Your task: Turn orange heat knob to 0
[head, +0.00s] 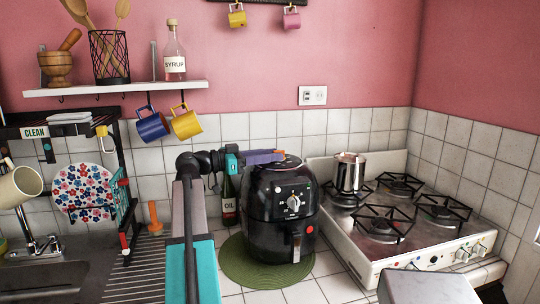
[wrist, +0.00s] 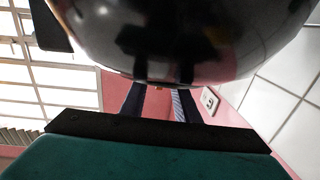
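The black air fryer (head: 278,222) stands upright on a green round mat (head: 237,272). The fryer's glossy dark body (wrist: 185,40) fills the top and hides the fingertips. I cannot tell whether they touch it.
A white stove (head: 350,248) with several burners and front knobs (head: 462,254) stands right of the fryer. A metal pot (head: 349,172) is on its back-left burner. An oil bottle (head: 228,200) stands behind the fryer. A dish rack and sink are at left; mugs hang under the shelf.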

